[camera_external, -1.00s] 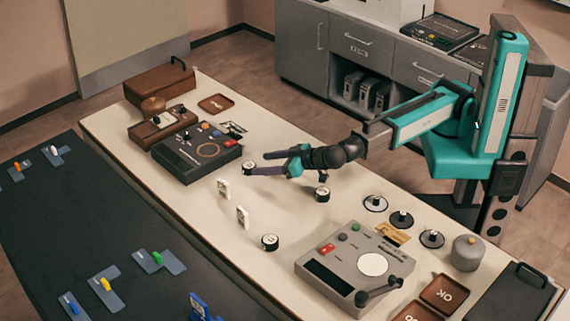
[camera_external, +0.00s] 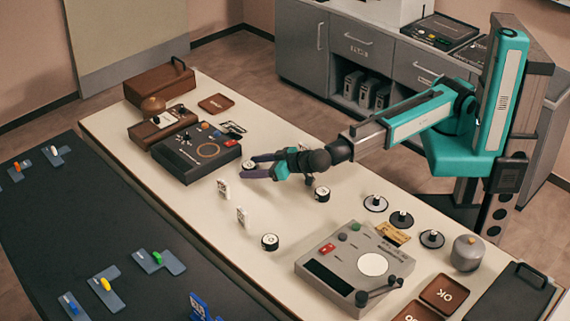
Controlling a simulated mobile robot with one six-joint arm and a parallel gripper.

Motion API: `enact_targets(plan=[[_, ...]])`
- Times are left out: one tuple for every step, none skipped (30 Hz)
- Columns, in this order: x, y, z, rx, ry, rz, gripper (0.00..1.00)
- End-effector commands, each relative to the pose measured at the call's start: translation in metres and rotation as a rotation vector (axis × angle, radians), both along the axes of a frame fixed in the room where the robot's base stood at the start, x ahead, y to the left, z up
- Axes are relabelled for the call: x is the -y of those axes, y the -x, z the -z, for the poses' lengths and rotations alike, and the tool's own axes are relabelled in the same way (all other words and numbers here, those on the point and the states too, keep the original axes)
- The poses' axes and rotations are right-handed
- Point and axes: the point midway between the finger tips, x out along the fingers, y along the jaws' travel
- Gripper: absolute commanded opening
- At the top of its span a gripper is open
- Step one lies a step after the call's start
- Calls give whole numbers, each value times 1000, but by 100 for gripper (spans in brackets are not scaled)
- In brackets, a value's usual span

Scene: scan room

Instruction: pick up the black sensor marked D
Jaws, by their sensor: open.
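Three short round black sensors with pale tops are on the table; their letters are too small to read, so I cannot tell which is D. One sensor (camera_external: 248,165) is by the dark control box, one (camera_external: 322,194) is below my wrist, and one (camera_external: 270,242) is nearer the front edge. My gripper (camera_external: 248,167) is open, its two dark fingers pointing left. Their tips appear on either side of the sensor by the control box, partly hiding it. I cannot tell whether they touch it.
Two upright white tags (camera_external: 223,189) (camera_external: 242,216) stand in front of the gripper. The dark control box (camera_external: 197,151) is just left of the fingertips. A grey tester (camera_external: 335,268) and several round stands (camera_external: 401,219) fill the right side of the table (camera_external: 190,218).

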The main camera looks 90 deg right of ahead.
Motion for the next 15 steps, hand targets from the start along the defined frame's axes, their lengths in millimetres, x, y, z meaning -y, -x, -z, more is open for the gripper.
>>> enact_targets(plan=[[0,0,0,0,0,0,60],[0,0,0,0,0,0,60],[0,0,0,0,0,0,60],[0,0,0,0,0,0,60],[0,0,0,0,0,0,60],[0,0,0,0,0,0,60],[0,0,0,0,0,0,60],[0,0,0,0,0,0,58],[0,0,0,0,0,0,52],[0,0,0,0,0,0,47],[0,0,0,0,0,0,42],[0,0,0,0,0,0,35],[0,0,0,0,0,0,30],[0,0,0,0,0,0,25],[0,0,0,0,0,0,18]])
